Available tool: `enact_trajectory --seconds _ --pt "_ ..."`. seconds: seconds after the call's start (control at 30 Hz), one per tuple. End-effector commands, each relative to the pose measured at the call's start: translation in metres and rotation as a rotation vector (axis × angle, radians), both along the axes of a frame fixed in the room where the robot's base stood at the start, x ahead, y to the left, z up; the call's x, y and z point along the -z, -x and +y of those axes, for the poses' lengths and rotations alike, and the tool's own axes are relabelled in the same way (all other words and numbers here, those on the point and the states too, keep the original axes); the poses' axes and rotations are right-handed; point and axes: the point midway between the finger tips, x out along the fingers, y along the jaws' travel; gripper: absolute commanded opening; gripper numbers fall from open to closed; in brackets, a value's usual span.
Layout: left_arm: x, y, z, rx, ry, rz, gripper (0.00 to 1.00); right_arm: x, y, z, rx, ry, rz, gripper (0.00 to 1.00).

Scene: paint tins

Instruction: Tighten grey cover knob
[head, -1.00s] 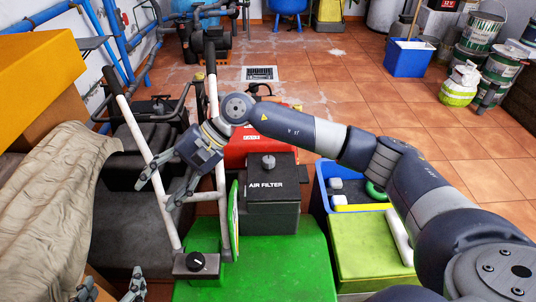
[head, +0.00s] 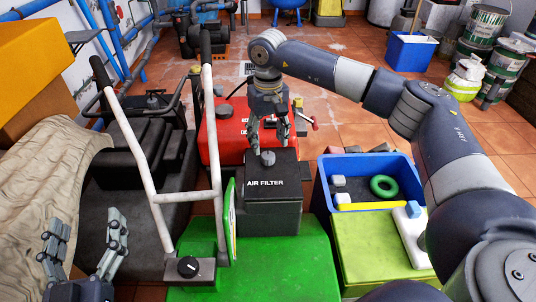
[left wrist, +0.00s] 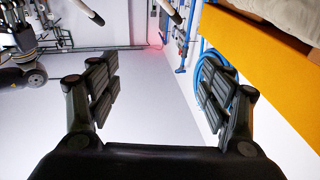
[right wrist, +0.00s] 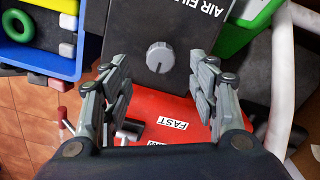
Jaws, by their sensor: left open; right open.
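The grey cover knob (head: 268,158) sits on top of the black air filter box (head: 268,212).
A red engine part (head: 222,135) stands behind the box. A white-barred handle frame (head: 150,185) with a black knob (head: 187,267) stands left. A blue bin (head: 325,190) with a green ring (head: 384,187) is right. The green top (head: 270,270) in front is clear.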

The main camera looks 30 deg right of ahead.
Motion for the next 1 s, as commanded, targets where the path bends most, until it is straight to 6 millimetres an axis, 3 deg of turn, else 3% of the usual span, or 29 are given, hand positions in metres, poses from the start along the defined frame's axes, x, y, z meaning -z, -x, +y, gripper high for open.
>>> enact_trajectory --seconds 0.2,0.4,0.8,0.83,1.0 --pt "-0.035 0.009 -0.003 0.012 0.052 -0.192 0.73 0.033 0.000 0.000 0.000 -0.001 0.001 0.55" --pt "-0.057 0.018 -0.003 0.019 0.084 -0.306 0.73 0.048 0.000 0.000 0.000 -0.001 0.000 0.55" --pt "-0.065 0.022 -0.003 0.020 0.095 -0.346 0.73 0.053 0.000 0.001 0.000 -0.002 -0.001 0.55" --pt "-0.065 0.022 -0.003 0.020 0.095 -0.346 0.73 0.053 0.000 0.001 0.000 -0.002 -0.001 0.52" --pt "-0.065 0.022 -0.003 0.020 0.095 -0.345 0.73 0.053 0.000 0.001 0.000 -0.002 -0.001 0.14"
